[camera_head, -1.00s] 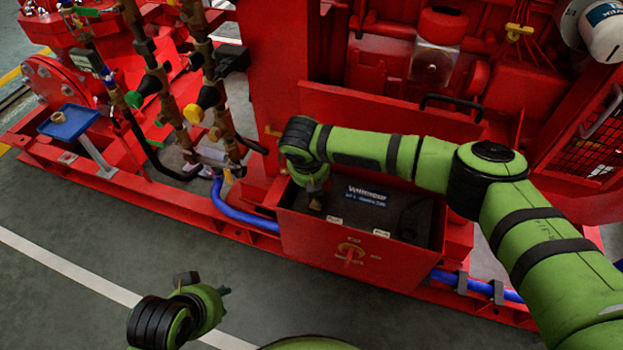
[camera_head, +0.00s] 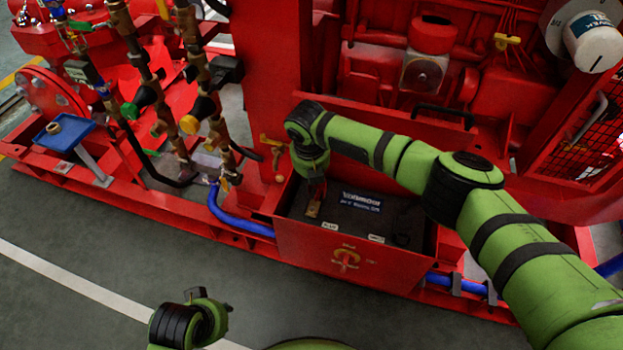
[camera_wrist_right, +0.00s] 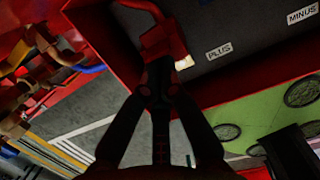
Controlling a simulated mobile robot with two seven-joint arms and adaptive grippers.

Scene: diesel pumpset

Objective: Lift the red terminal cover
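My right gripper (camera_head: 314,188) reaches down into the red battery box (camera_head: 345,257), at the left end of the dark battery (camera_head: 372,214). In the right wrist view its two black fingers (camera_wrist_right: 159,82) come close together on the red terminal cover (camera_wrist_right: 163,42), beside the PLUS label (camera_wrist_right: 219,51).
A black handle (camera_head: 443,113) stands behind the battery box. Brown pipes with valves (camera_head: 207,90) rise to the left, and a blue hose (camera_head: 232,215) runs along the red base frame. A blue tray (camera_head: 64,133) is at far left. Grey floor in front is clear.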

